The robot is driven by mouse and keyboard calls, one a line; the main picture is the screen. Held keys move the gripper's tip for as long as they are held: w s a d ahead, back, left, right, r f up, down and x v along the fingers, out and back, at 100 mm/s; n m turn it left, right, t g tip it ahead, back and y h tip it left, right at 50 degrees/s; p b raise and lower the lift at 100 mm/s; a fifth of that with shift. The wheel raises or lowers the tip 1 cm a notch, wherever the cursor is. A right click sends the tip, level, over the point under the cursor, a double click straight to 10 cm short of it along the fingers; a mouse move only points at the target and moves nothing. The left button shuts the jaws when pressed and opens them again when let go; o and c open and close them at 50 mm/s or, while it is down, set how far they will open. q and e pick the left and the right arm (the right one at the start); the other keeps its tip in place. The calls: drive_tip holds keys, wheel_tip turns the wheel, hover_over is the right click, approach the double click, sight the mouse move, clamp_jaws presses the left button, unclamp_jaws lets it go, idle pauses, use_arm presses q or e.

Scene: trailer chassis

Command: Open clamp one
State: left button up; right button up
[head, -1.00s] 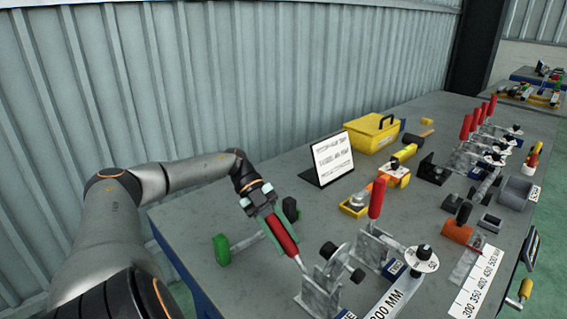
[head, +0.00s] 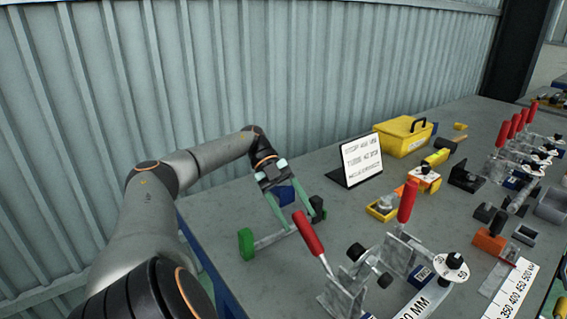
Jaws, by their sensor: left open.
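The nearest clamp (head: 345,290), which I take to be clamp one, stands at the front of the bench with a metal bracket and a black-tipped screw. Its red handle (head: 308,233) leans up and to the left. My left gripper (head: 301,220) is open, its two green-grey fingers pointing down around or just behind the top of the handle. It does not grip the handle; whether a finger touches it I cannot tell. A second clamp beside it has an upright red handle (head: 408,201). My right gripper is not in view.
A bar with a green end (head: 246,244) and a black end lies left of the clamp. A blue object (head: 283,195) sits behind my gripper. A sign (head: 360,160), a yellow toolbox (head: 403,136) and several more clamps stand farther back. The bench's left corner is clear.

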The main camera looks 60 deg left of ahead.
use_arm(q)
drive_tip(key=p+v, duration=0.5)
drive_tip(key=v, duration=0.1)
drive_tip(key=shift+a+r, duration=0.15)
drive_tip(key=shift+r, duration=0.1)
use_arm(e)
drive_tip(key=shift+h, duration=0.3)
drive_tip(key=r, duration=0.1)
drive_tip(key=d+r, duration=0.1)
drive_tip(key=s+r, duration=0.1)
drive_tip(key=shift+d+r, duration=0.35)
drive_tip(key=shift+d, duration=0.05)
use_arm(q)
drive_tip(key=shift+s, duration=0.15)
